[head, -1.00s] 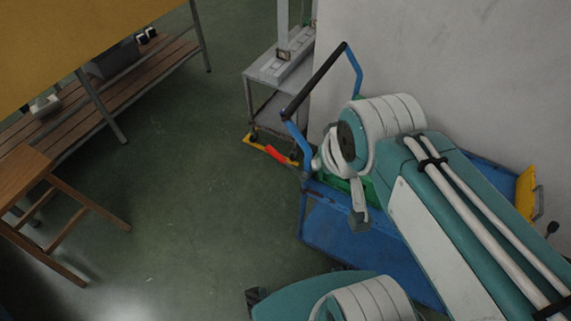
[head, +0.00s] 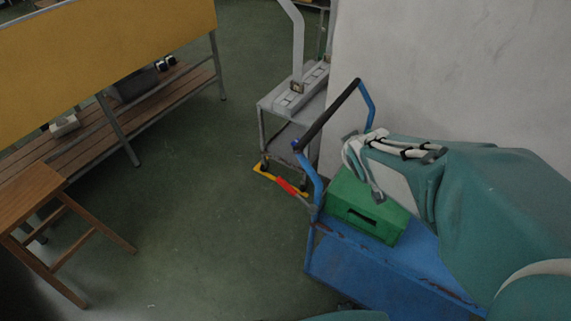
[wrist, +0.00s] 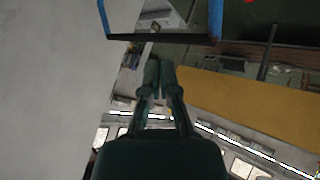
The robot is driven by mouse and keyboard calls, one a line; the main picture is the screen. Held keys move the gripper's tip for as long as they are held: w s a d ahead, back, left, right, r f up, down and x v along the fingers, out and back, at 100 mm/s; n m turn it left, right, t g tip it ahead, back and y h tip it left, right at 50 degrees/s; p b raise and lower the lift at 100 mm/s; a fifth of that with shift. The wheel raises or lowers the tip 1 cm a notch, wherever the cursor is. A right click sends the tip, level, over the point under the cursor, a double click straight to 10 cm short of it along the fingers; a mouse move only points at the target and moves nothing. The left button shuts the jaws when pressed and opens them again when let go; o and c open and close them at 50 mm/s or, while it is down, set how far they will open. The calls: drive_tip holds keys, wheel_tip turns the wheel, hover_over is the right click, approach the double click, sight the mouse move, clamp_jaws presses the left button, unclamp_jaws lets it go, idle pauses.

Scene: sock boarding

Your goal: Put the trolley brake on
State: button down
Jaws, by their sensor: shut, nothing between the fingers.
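A blue trolley (head: 365,275) with a raised blue handle frame and black crossbar (head: 328,113) stands right of centre in the head view. A red pedal-like piece (head: 287,186) on a yellow bar (head: 266,173) lies low at its handle end; I cannot tell whether it is pressed down. My gripper (wrist: 158,72) is shut and empty in the wrist view, with its fingertips close together. The handle frame's black bar (wrist: 160,37) shows beyond the fingertips, apart from them in the picture. In the head view my arm covers the trolley's right part, and the fingers are not clear.
A green crate (head: 365,205) sits on the trolley. A grey cart (head: 285,105) stands behind the handle, beside a pale wall (head: 450,70). A wooden bench (head: 95,145) and stool (head: 30,180) are at left. Green floor (head: 190,210) lies open between.

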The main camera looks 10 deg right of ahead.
drive_tip(key=w+f+n+t+y, duration=0.1)
drive_tip(key=w+f+n+y, duration=0.2)
drive_tip(key=f, duration=0.4)
drive_tip(key=w+f+n+t+y, duration=0.1)
drive_tip(key=w+f+n+y, duration=0.15)
drive_tip(key=f, duration=0.45)
drive_tip(key=s+a+f+t+y, duration=0.1)
drive_tip(key=s+a+f+y, duration=0.2)
drive_tip(key=y, duration=0.3)
drive_tip(key=shift+s+a+f+n, duration=0.35)
drive_tip(key=shift+s+f, duration=0.15)
drive_tip(key=shift+f, duration=0.1)
drive_tip(key=shift+w, duration=0.1)
approach(284, 183)
drive_tip(key=w+a+r, duration=0.1)
drive_tip(key=w+a, duration=0.2)
drive_tip(key=shift+w+a+f, duration=0.25)
drive_tip(key=shift+w+f, duration=0.2)
drive_tip(key=shift+f, duration=0.1)
drive_tip(key=shift+w+a+f, duration=0.25)
drive_tip(key=shift+w+f, duration=0.2)
drive_tip(key=shift+f, duration=0.15)
drive_tip(key=shift+w+f, duration=0.2)
drive_tip(key=shift+f, duration=0.1)
